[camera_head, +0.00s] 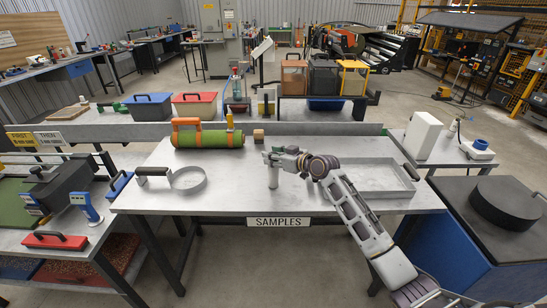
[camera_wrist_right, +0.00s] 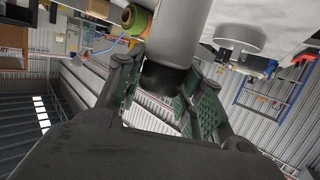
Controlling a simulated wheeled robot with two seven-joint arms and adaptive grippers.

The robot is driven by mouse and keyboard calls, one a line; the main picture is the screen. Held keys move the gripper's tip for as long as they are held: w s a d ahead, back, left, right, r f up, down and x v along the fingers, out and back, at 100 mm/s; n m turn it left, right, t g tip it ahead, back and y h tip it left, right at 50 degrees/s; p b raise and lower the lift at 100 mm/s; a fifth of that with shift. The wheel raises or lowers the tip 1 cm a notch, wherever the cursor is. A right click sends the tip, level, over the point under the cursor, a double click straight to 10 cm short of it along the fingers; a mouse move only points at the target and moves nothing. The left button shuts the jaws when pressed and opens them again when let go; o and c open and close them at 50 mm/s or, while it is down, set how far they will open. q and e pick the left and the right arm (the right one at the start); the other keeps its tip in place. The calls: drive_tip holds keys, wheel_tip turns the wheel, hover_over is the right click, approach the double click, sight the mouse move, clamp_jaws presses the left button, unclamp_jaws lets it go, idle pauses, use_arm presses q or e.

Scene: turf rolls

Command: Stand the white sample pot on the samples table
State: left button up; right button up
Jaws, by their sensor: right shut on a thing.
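The samples table (camera_head: 245,200) has a grey-white top and a "SAMPLES" sign on its front edge. My right gripper (camera_head: 272,158) is over the middle of the table, and its arm comes in from the lower right. It is shut on the white sample pot (camera_head: 273,177), a pale upright cylinder. In the right wrist view the pot (camera_wrist_right: 174,32) has a dark end between the fingers of my right gripper (camera_wrist_right: 165,92), and its pale body points toward the tabletop. I cannot tell whether the pot's base touches the table. My left gripper is not in view.
A green turf roll with an orange handle (camera_head: 215,139) and a small wooden block (camera_head: 258,135) lie at the table's back. A metal ring with a black handle (camera_head: 188,188) lies at left. A shallow grey tray (camera_head: 405,189) is at right, partly behind my arm. The front middle is clear.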

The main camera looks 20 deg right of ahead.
drive_tip(key=shift+f, duration=0.15)
drive_tip(key=o, duration=1.2)
drive_tip(key=shift+f, duration=0.1)
drive_tip(key=shift+c, duration=0.2)
drive_tip(key=shift+r, duration=0.2)
drive_tip(key=shift+p+v, duration=0.4)
drive_tip(key=shift+v, duration=0.45)
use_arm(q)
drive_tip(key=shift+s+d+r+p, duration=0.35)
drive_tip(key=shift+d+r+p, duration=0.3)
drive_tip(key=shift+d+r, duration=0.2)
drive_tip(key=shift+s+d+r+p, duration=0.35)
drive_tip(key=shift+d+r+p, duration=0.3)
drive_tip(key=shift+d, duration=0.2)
use_arm(e)
drive_tip(key=v, duration=1)
